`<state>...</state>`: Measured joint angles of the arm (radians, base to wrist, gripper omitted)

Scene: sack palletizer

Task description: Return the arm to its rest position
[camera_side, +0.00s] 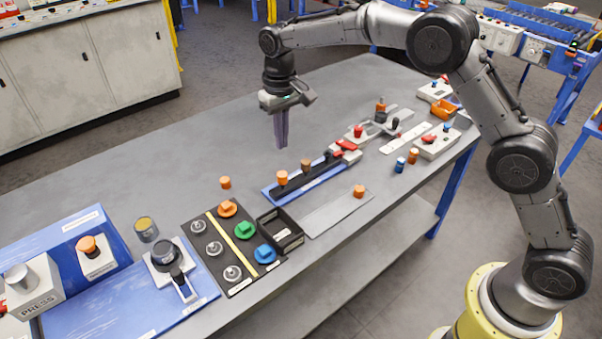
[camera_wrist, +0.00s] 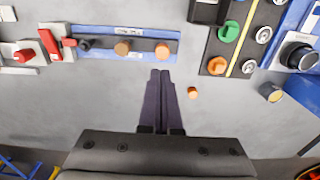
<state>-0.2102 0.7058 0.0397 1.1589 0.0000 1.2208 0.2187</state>
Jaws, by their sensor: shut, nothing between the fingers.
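My gripper (camera_side: 282,143) hangs from my arm above the back part of the grey table (camera_side: 345,95), pointing down. Its long dark fingers are together with nothing between them; the closed fingertips also show in the wrist view (camera_wrist: 160,73). It is apart from the objects around it.
A blue rail (camera_side: 305,186) with orange and brown pegs stands below and right of my gripper. A black board (camera_side: 215,262) with colored knobs and a blue press station (camera_side: 130,305) are to the left. Boxes with red switches (camera_side: 437,142) stand right. The back table is clear.

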